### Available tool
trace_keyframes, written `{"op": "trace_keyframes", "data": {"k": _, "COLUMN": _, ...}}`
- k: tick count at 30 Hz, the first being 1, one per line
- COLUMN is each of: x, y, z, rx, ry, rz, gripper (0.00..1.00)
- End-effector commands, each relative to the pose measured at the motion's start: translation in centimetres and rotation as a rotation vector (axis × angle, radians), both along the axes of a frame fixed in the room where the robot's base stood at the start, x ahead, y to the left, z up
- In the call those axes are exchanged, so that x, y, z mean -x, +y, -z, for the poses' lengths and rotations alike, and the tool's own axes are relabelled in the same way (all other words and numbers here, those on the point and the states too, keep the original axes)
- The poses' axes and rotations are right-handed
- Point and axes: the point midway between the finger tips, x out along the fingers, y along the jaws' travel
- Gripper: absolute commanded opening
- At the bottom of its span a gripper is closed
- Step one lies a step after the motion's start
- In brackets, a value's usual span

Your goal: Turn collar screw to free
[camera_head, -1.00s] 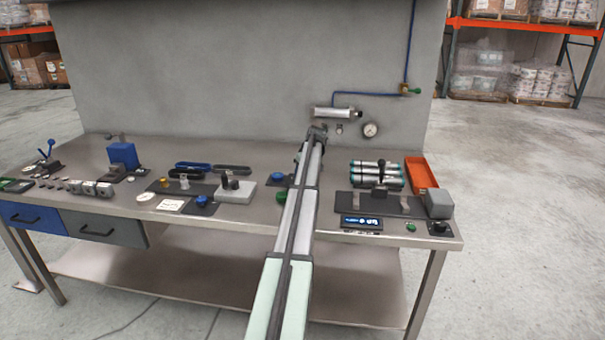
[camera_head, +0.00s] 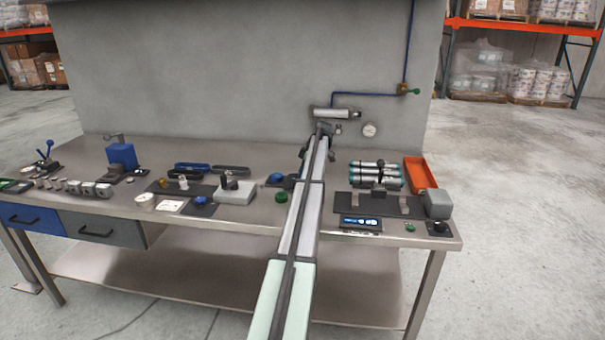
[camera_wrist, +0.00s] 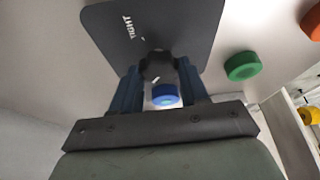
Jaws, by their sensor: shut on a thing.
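In the wrist view, my gripper (camera_wrist: 160,82) is shut on a dark knob (camera_wrist: 158,66), the likely collar screw, with a small white mark on it. The knob is in front of a dark plate (camera_wrist: 165,25) lettered "TIGHT". A blue round button (camera_wrist: 165,95) shows between the two blue fingers.
A green button (camera_wrist: 242,66) stands right of the plate in the wrist view. On the bench (camera_head: 240,218), a right-hand fixture (camera_head: 378,206) has a display (camera_head: 361,223) in front. Behind it lie teal-ended cylinders (camera_head: 375,174) and an orange tray (camera_head: 421,174). Several devices stand at left.

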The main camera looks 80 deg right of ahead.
Motion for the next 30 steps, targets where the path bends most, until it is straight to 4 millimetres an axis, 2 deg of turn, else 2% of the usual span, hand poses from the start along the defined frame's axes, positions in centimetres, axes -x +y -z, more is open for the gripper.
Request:
{"op": "trace_keyframes", "data": {"k": 9, "x": -0.01, "y": -0.08, "z": -0.01, "rx": 0.001, "ry": 0.001, "rz": -0.080, "gripper": 0.14}}
{"op": "trace_keyframes", "data": {"k": 22, "x": 0.00, "y": -0.05, "z": -0.01, "rx": 0.000, "ry": 0.001, "rz": -0.089, "gripper": 0.14}}
{"op": "trace_keyframes", "data": {"k": 23, "x": 0.00, "y": -0.05, "z": -0.01, "rx": 0.000, "ry": 0.001, "rz": -0.089, "gripper": 0.45}}
{"op": "trace_keyframes", "data": {"k": 30, "x": 0.00, "y": -0.05, "z": 0.00, "rx": 0.001, "ry": 0.001, "rz": -0.087, "gripper": 0.68}}
